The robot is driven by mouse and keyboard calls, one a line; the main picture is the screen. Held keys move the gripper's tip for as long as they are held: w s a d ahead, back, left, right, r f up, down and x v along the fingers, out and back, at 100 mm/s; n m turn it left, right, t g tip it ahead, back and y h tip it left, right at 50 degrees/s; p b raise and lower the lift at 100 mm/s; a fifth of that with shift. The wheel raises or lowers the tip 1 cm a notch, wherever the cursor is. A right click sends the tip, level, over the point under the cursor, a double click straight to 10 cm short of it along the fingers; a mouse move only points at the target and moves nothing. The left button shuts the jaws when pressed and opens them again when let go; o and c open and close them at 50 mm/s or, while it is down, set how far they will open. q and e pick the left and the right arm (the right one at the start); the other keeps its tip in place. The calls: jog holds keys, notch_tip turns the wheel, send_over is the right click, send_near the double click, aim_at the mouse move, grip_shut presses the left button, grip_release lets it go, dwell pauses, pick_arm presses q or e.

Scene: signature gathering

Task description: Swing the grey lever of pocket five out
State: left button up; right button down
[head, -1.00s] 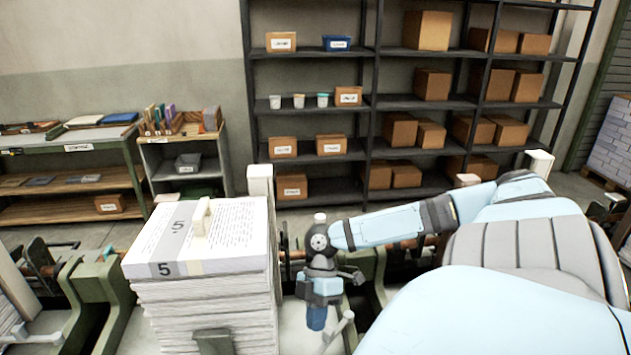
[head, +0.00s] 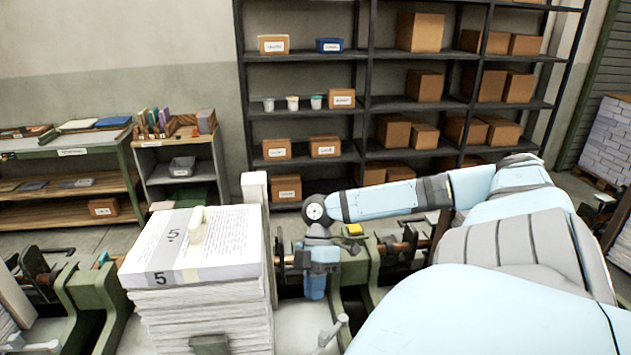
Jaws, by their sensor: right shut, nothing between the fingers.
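Pocket five holds a tall stack of printed sheets (head: 200,325), with "5" marked on its top sheet and grey band. A pale grey lever (head: 333,334) with a rounded knob stands just right of the stack, low in the picture, tilted up to the right. My right gripper (head: 314,290) points down, shut and empty, beside the stack. In the picture it is above and a little left of the lever, with a visible gap between them. My left gripper is out of view.
A pale upright post (head: 255,188) rises behind the stack. Green machine frames (head: 90,295) and a rod run on both sides. A small yellow thing (head: 353,230) sits behind my right wrist. Shelves with boxes (head: 423,86) stand at the back.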

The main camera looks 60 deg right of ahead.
jog(key=v, duration=0.6)
jog(key=shift+w, duration=0.15)
jog(key=shift+d, duration=0.1)
dwell(0.3)
